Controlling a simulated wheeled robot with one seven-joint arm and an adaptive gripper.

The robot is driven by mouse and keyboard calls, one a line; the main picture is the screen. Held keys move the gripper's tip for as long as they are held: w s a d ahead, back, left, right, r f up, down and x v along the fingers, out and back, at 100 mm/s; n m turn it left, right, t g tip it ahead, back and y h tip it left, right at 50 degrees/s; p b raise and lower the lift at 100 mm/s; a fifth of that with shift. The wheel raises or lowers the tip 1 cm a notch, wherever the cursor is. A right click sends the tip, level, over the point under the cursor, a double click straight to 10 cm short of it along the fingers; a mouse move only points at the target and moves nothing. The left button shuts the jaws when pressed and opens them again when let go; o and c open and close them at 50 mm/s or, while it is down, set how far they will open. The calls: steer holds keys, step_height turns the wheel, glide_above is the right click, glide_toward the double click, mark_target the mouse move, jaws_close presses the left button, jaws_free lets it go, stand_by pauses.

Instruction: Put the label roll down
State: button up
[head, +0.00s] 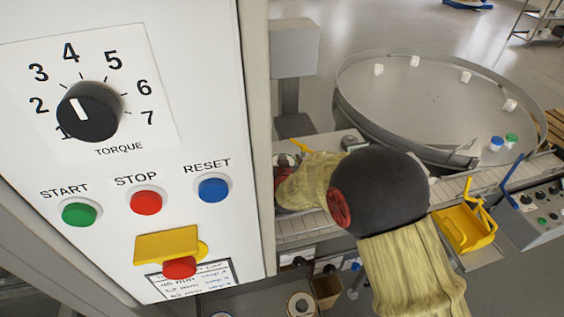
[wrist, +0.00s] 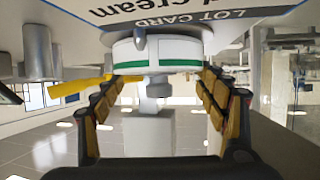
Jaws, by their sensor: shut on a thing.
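In the wrist view, the label roll (wrist: 175,56) is a white disc with a green band, at the top middle between the two fingertips. My gripper (wrist: 158,78) is shut on it, one finger at each side. In the head view, my sleeved arm reaches toward the conveyor beside the control panel and covers most of my gripper. I cannot make out the held roll there. Whether the roll touches a surface cannot be told.
A lot card (wrist: 225,14) appears upside down above the roll. The control panel (head: 190,130) fills the head view's left. A round turntable (head: 430,100) with a raised rim, a conveyor (head: 300,228) and a yellow bin (head: 463,230) stand right. Another roll (head: 300,304) shows below.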

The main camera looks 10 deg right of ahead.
steer(key=shift+r, duration=0.1)
steer(key=shift+f, duration=0.3)
steer(key=o, duration=1.3)
steer(key=shift+c, duration=0.2)
steer(key=shift+r, duration=0.1)
steer(key=shift+r, duration=0.2)
steer(key=shift+s+a+r, duration=0.1)
steer(key=shift+s+r, duration=0.1)
steer(key=shift+s, duration=0.1)
steer(key=p+v, duration=0.2)
steer(key=v, duration=0.9)
steer(key=shift+s+p, duration=0.1)
steer(key=shift+p, duration=0.25)
